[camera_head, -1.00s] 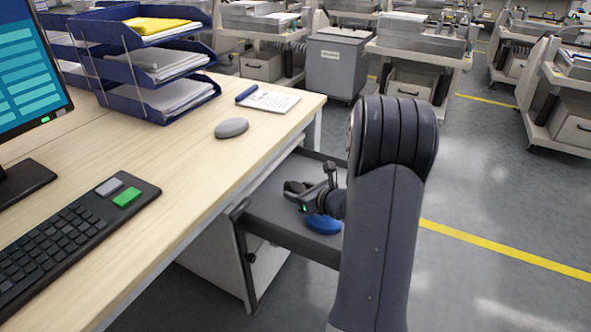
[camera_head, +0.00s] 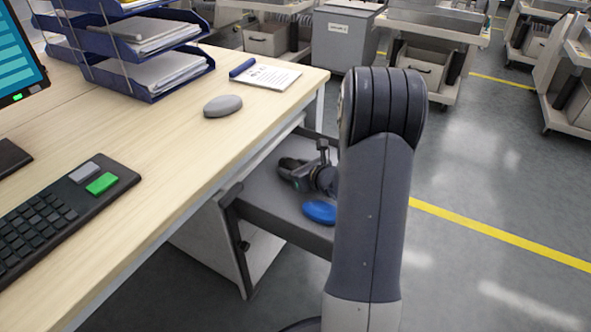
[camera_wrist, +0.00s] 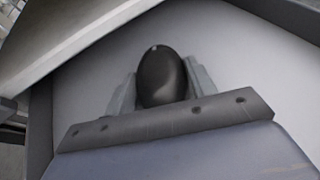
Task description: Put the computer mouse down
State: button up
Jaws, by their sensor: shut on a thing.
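A dark, rounded computer mouse (camera_wrist: 162,72) sits between the two grey fingers of my gripper (camera_wrist: 163,90) in the wrist view. The fingers are shut on its sides. In the head view my gripper (camera_head: 296,175) is over the open grey drawer (camera_head: 268,212) beside the desk, with the dark mouse at its far-left end. A pale flat surface lies behind the mouse in the wrist view. I cannot tell whether the mouse touches it. My arm hides the right part of the drawer.
A blue oval object (camera_head: 320,211) lies in the drawer near my gripper. A grey mouse-shaped object (camera_head: 222,106), a keyboard (camera_head: 62,210), a notepad (camera_head: 268,77) and blue paper trays (camera_head: 150,90) stand on the desk (camera_head: 165,160). The desk's middle is clear.

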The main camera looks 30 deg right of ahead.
jog(key=shift+f, duration=0.1)
jog(key=o, duration=1)
jog(key=shift+r, duration=0.2)
jog(key=p+v, duration=0.3)
jog(key=v, duration=0.8)
jog(key=shift+w+d, duration=0.1)
jog(key=shift+s+r, duration=0.2)
jog(key=shift+s, duration=0.35)
jog(key=shift+o, duration=0.5)
